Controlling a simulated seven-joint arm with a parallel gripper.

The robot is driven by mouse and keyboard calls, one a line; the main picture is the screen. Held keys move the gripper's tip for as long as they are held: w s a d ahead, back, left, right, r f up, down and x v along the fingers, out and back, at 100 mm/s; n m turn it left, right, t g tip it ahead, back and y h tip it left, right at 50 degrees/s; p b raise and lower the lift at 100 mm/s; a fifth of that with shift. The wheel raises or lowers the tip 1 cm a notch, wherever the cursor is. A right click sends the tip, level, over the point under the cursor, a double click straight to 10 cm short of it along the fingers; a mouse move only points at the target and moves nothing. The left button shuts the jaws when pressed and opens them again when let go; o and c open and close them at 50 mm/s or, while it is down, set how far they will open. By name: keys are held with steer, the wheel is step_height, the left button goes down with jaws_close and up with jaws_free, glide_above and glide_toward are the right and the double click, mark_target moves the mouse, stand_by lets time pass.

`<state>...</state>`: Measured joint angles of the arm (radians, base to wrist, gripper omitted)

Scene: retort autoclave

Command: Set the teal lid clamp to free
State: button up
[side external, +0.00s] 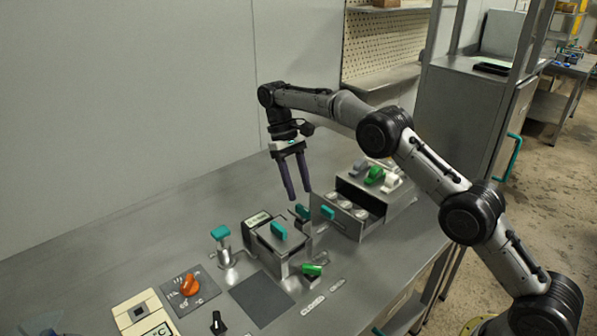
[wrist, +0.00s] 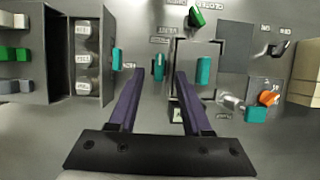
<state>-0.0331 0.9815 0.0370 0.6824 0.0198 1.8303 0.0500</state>
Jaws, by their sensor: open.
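The teal lid clamp (side external: 302,212) is a small upright lever beside the steel box, on the side towards the drawer unit. It also shows in the wrist view (wrist: 158,66), between the fingertips in the picture. My gripper (side external: 301,195) is open and empty, with its purple fingers pointing down just above the clamp. In the wrist view the fingertips (wrist: 159,72) lie on either side of it, apart from it. The box lid (side external: 264,243) is down and carries a teal handle (side external: 279,230). Small labels near the clamp are too blurred to read.
An open drawer (side external: 345,222) with white cups and a teal handle (side external: 328,213) stands close on the right. A teal-topped post (side external: 220,233), an orange dial (side external: 189,286) and a green lever (side external: 312,270) surround the box. A dark flat panel (side external: 262,298) lies in front.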

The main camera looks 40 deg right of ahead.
steer(key=shift+r, duration=2.55)
step_height(320, 180, up, 8)
steer(key=t, duration=0.1)
glide_above(298, 204)
steer(key=s, duration=0.1)
steer(key=s+r+t, duration=0.2)
steer(key=s+r, duration=0.5)
steer(key=r, duration=0.2)
steer(key=s+d+r+t, duration=0.2)
steer(key=s+r, duration=0.4)
steer(key=s, duration=0.6)
steer(key=s+f+t, duration=0.3)
steer(key=s+f, duration=0.2)
steer(key=s, duration=0.8)
steer(key=s+f+t, duration=0.2)
steer(key=s+f, duration=0.2)
steer(key=f, duration=0.8)
